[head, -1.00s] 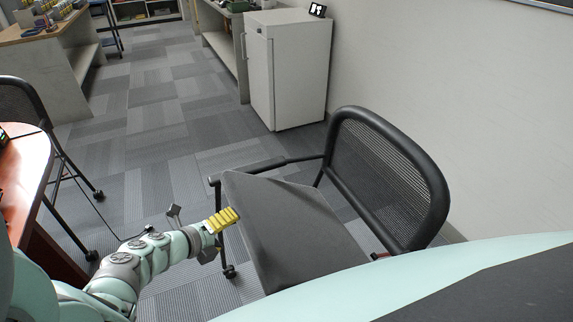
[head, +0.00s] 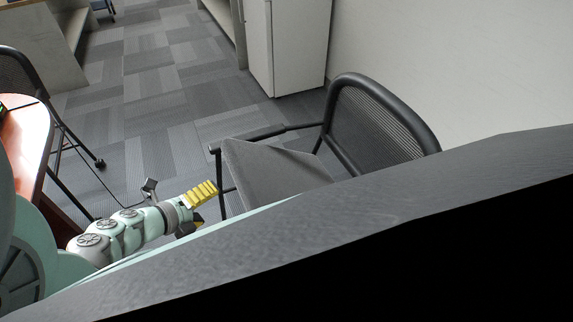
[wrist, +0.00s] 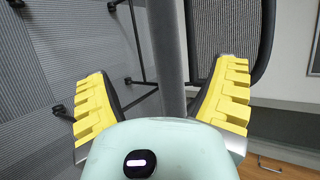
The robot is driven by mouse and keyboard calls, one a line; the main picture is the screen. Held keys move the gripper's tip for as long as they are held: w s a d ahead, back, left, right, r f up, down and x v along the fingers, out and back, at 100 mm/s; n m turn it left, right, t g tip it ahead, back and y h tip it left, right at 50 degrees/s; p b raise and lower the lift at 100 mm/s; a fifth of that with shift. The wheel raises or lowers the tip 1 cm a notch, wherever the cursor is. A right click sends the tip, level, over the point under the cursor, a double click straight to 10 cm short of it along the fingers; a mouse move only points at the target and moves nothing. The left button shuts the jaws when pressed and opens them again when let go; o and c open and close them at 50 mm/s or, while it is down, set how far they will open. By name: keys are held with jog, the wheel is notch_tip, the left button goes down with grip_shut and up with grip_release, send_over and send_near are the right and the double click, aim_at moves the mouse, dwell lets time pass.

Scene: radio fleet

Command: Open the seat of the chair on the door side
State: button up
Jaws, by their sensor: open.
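The chair has a dark grey seat (head: 265,172) and a black mesh backrest (head: 375,120), and stands beside the wall in the head view. The seat's lower part is hidden by a large dark shape in front. My gripper (head: 207,200), with yellow padded fingers, is at the left side of the seat. In the wrist view my gripper (wrist: 165,88) is open. The seat (wrist: 168,45) appears as a narrow grey band between the spread fingers, with visible gaps on both sides. The mesh backrest (wrist: 232,35) is behind the right finger.
A white cabinet (head: 290,45) stands behind the chair against the wall (head: 450,65). A red-brown table (head: 25,150) and another black chair (head: 25,75) are at the left. Carpeted floor (head: 150,90) is clear between them.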

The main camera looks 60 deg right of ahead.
jog(key=shift+p+v, duration=0.4)
jog(key=shift+v, duration=1.85)
